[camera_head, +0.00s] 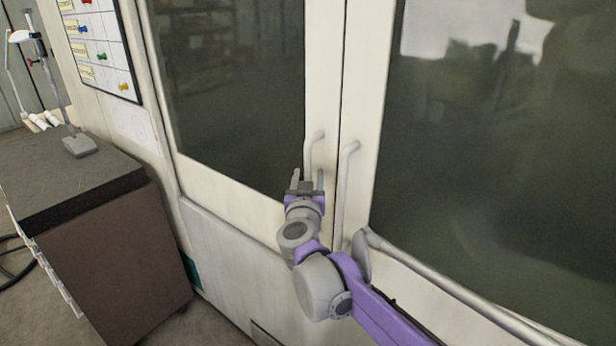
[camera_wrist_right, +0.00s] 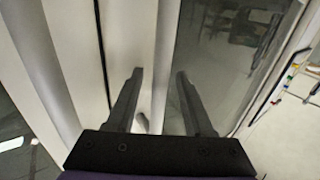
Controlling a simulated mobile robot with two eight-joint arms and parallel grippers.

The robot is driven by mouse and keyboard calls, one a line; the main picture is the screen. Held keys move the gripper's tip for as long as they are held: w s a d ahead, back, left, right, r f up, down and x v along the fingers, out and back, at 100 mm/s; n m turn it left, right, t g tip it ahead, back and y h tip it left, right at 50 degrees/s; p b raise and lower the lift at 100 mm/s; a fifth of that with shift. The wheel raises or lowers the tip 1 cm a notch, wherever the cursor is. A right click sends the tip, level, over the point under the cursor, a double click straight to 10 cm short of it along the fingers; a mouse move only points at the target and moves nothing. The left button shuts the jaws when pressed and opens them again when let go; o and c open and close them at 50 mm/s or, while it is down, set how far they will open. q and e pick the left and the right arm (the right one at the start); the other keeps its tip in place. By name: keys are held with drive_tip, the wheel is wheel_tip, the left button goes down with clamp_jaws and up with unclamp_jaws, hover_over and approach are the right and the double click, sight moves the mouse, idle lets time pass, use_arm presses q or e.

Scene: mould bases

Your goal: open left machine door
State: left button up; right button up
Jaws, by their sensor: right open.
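The left machine door (camera_head: 235,185) is a cream panel with a dark window, and it looks closed against the right door. Its pale bar handle (camera_head: 309,150) stands near the seam, at the door's right edge. My right gripper (camera_head: 307,180) is open in front of the lower part of this handle. One finger is left of the handle and one is close to it on the right; the lower end of the handle is hidden. In the right wrist view the two dark fingers (camera_wrist_right: 158,88) are apart, with pale door frame and glass beyond them. My left gripper is not in view.
The right machine door (camera_head: 490,150) has its own pale handle (camera_head: 346,190) close beside the left one. A dark-topped cabinet (camera_head: 105,245) with a lamp (camera_head: 78,145) stands at the left. A board with coloured pins (camera_head: 100,45) hangs above it.

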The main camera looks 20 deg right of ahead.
clamp_jaws()
idle(1.3)
